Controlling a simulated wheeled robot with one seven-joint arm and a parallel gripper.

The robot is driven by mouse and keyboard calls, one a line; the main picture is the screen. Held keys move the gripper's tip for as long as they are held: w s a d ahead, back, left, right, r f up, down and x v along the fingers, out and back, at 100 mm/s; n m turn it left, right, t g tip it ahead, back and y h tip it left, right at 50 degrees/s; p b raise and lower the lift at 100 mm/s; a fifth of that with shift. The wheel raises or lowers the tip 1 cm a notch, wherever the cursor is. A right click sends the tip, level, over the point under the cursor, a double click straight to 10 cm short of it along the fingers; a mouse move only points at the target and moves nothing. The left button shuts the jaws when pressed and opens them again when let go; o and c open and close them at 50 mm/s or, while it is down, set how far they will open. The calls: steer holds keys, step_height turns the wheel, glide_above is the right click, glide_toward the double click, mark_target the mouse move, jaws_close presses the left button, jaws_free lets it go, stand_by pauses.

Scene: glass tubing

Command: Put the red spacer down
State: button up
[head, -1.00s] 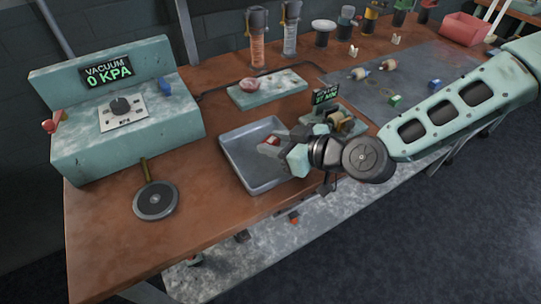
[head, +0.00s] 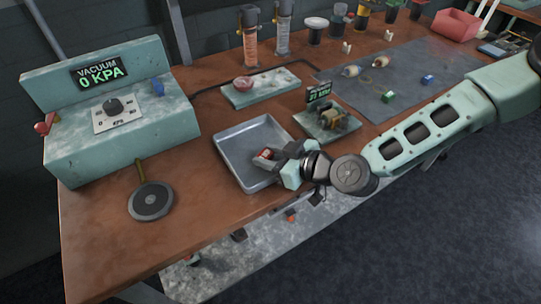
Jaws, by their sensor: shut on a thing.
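The red spacer (head: 265,154) is a small red piece with a pale mark, at the tip of my gripper (head: 268,157). My gripper is shut on it and reaches in from the right over the grey metal tray (head: 232,146). The spacer shows above the right part of the tray. I cannot tell whether it touches the tray floor. The fingers hide part of it.
A small device with a green display (head: 319,93) stands right of the tray. A pale slab (head: 245,97) with a pinkish dish lies behind it. The vacuum box (head: 110,120) and a round black pad (head: 151,200) are to the left. A grey mat (head: 400,85) holds several small parts.

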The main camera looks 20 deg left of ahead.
steer(key=shift+s+d+f, duration=0.15)
steer(key=shift+d+f, duration=0.05)
steer(key=shift+f, duration=0.5)
steer(key=o, duration=1)
steer(key=shift+f+b, duration=0.15)
steer(key=shift+b, duration=0.15)
steer(key=shift+s, duration=0.1)
steer(key=shift+r+p, duration=0.5)
steer(key=shift+p, duration=0.05)
steer(key=v, duration=0.4)
steer(key=b+v, duration=0.1)
steer(key=v, duration=0.3)
steer(key=r+b+v, duration=0.1)
steer(key=v, duration=0.2)
steer(key=shift+d+r, duration=0.15)
steer(key=shift+d, duration=0.1)
